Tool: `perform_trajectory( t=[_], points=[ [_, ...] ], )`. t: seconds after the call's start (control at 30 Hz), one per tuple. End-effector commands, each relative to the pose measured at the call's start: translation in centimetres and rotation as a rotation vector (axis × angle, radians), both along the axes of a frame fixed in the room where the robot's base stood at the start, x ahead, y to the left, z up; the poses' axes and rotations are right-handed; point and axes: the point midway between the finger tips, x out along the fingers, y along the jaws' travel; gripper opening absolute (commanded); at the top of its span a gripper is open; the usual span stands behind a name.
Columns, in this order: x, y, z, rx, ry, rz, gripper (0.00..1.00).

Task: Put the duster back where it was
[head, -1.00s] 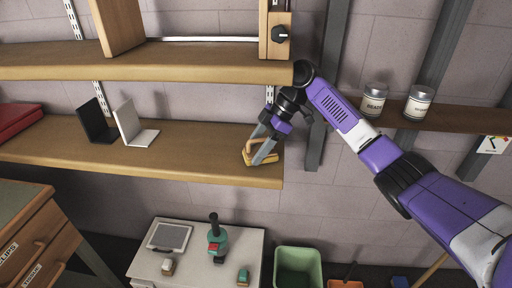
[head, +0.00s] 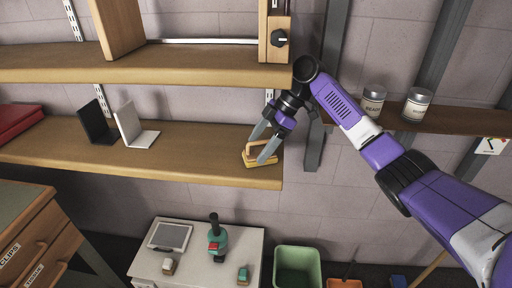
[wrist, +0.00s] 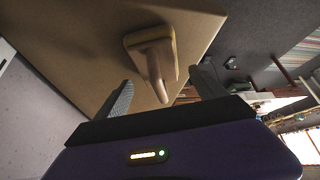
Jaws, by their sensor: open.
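The duster (head: 262,160) is a tan wooden block with a raised handle. It rests on the lower wooden shelf (head: 205,165) near that shelf's right end. In the wrist view the duster (wrist: 136,40) lies on the board, its handle pointing toward my gripper. My gripper (head: 258,148) is open at the duster, its grey fingers partly in front of it in the head view. In the wrist view my gripper's fingers (wrist: 160,82) stand apart to either side of the handle's end, with visible space between each finger and the handle.
A black bookend (head: 97,122) and a white bookend (head: 130,122) stand further left on the shelf, with bare board between them and the duster. Two tins (head: 373,100) (head: 417,104) sit on a shelf at right.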

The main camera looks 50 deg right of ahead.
Motion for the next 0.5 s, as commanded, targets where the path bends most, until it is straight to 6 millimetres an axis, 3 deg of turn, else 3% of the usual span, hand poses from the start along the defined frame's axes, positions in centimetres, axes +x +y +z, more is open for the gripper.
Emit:
perform_trajectory(
  t=[0.03,0.2,0.5],
  points=[
    [-0.3,-0.5,1.6,0.001,0.000,-0.002,0.81],
    [-1.3,-2.2,4.6,0.000,-0.001,-0.003,0.81],
    [-2.5,-4.2,7.9,0.000,0.000,-0.001,0.81]
  ],
)
